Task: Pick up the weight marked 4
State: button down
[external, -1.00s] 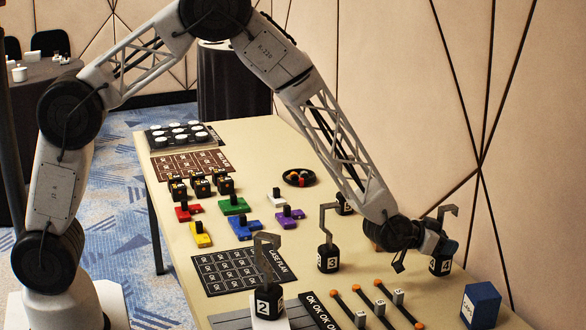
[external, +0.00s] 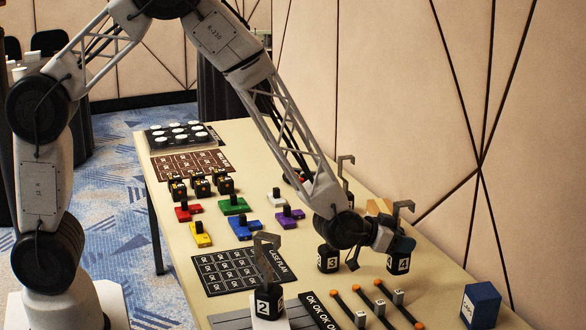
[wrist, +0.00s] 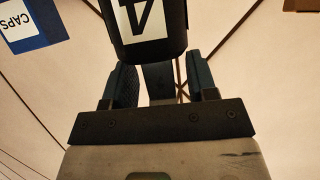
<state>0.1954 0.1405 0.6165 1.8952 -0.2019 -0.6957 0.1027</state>
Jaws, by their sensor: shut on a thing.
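The weight marked 4 (external: 399,262) is a black block with a white number label and a grey hook on top. My gripper (external: 388,243) is shut on it, at the table's right side. In the wrist view the weight (wrist: 150,35), its label upside down, is at the top centre, with my gripper's fingers (wrist: 161,82) on either side of its grey stem. It looks upright; its clearance above the table is hard to judge. The weight marked 3 (external: 328,263) stands just left, its upper part hidden by my arm. The weight marked 2 (external: 265,306) stands at the front.
A blue box marked CAPS (wrist: 29,20) is at the wrist view's upper left; a blue box (external: 481,305) stands at the table's front right. Orange-tipped rods (external: 375,308) with small grey weights lie in front. Coloured blocks (external: 233,206) and dark mats occupy the table's left.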

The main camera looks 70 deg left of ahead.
jog(key=shift+s+a+r, duration=0.15)
jog(key=shift+s+a, duration=0.05)
jog(key=shift+s, duration=0.8)
jog(key=shift+s+a+r, duration=0.15)
jog(key=shift+s, duration=0.85)
jog(key=shift+r, duration=0.1)
